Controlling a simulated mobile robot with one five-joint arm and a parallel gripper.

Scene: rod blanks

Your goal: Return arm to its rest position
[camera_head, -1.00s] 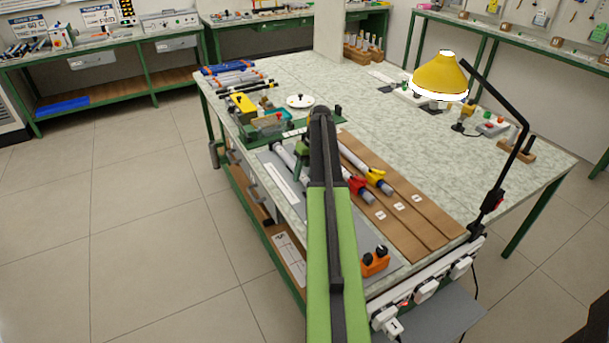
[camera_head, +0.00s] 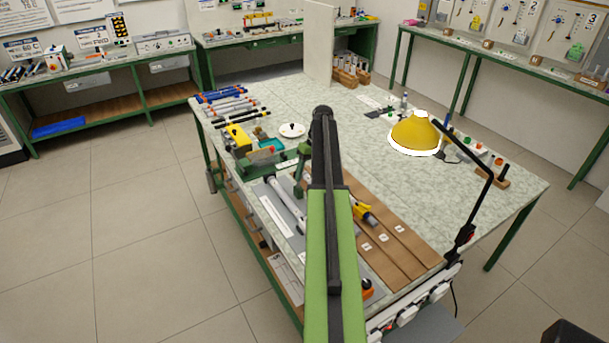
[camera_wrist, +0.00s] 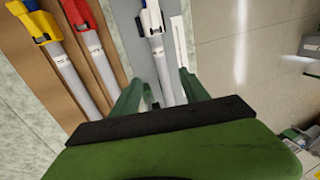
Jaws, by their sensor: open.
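My arm (camera_head: 330,230) reaches forward over the workbench (camera_head: 420,215) in the head view and hides the bench behind it. In the wrist view my gripper (camera_wrist: 159,80) shows two green fingers, apart, with nothing clasped between them. Beyond them a grey rod with a white holder (camera_wrist: 153,25) lies on a grey mat. To its left are a rod with a red holder (camera_wrist: 87,28) and one with a yellow holder (camera_wrist: 38,30), over brown boards. In the head view the yellow holder (camera_head: 363,212) shows right of my arm.
A yellow lamp (camera_head: 415,132) on a black jointed arm stands at the bench's right side. A white disc (camera_head: 291,130), a yellow block (camera_head: 238,138) and several rods (camera_head: 228,107) lie at the left. Floor (camera_head: 150,220) is clear left of the bench.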

